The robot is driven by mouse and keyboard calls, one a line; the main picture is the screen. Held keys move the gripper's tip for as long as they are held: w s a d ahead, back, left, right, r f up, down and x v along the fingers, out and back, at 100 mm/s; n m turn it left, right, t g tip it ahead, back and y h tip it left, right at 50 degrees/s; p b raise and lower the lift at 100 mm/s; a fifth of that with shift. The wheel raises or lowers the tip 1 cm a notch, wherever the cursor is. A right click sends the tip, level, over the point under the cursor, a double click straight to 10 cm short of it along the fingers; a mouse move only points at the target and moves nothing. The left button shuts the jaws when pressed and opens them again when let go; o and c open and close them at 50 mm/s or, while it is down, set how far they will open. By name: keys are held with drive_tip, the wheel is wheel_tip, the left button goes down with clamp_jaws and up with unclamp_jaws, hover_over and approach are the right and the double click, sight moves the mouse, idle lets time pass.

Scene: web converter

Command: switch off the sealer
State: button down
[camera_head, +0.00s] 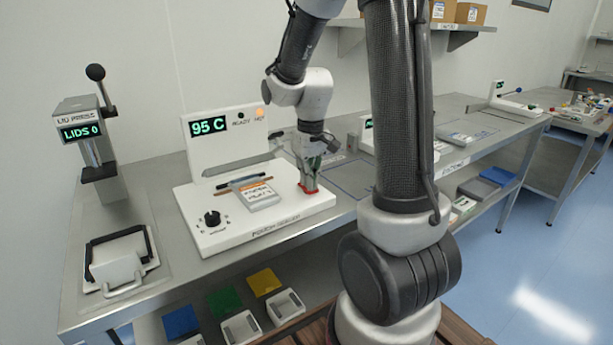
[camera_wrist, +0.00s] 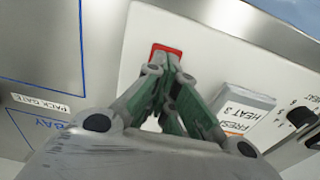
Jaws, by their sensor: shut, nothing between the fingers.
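The white sealer (camera_head: 262,228) stands on the steel bench, its display (camera_head: 208,126) reading "95 C". A lamp beside the word HOT (camera_head: 259,113) glows orange. A black dial (camera_head: 211,218) sits at its front left. My gripper (camera_head: 309,186) is shut and empty, pointing down at a red switch (camera_head: 316,189) on the sealer's right end. In the wrist view the fingertips (camera_wrist: 170,62) are over or against the red switch (camera_wrist: 166,47); most of it is hidden, so I cannot tell contact or its position.
A grey pack (camera_head: 258,196) labelled "HEAT 3" in the wrist view (camera_wrist: 240,107) lies on the sealer beside my gripper. The lid press (camera_head: 78,133) stands at the left. Bench right of the sealer has a blue-outlined bay (camera_wrist: 40,122). Coloured pads (camera_head: 224,300) lie on the lower shelf.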

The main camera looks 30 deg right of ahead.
drive_tip(key=shift+s+f, duration=0.45)
drive_tip(key=shift+s, duration=0.35)
drive_tip(key=shift+s+r, duration=0.15)
drive_tip(key=shift+s, duration=0.45)
wheel_tip(320, 180, up, 14)
drive_tip(key=s, duration=0.1)
drive_tip(key=shift+r, duration=0.25)
drive_tip(key=s+a+t, duration=0.2)
drive_tip(key=s+t, duration=0.1)
drive_tip(key=s, duration=1.2)
drive_tip(key=shift+s+a+r+t, duration=0.15)
drive_tip(key=shift+a+r+t, duration=0.15)
drive_tip(key=shift+a+r, duration=0.1)
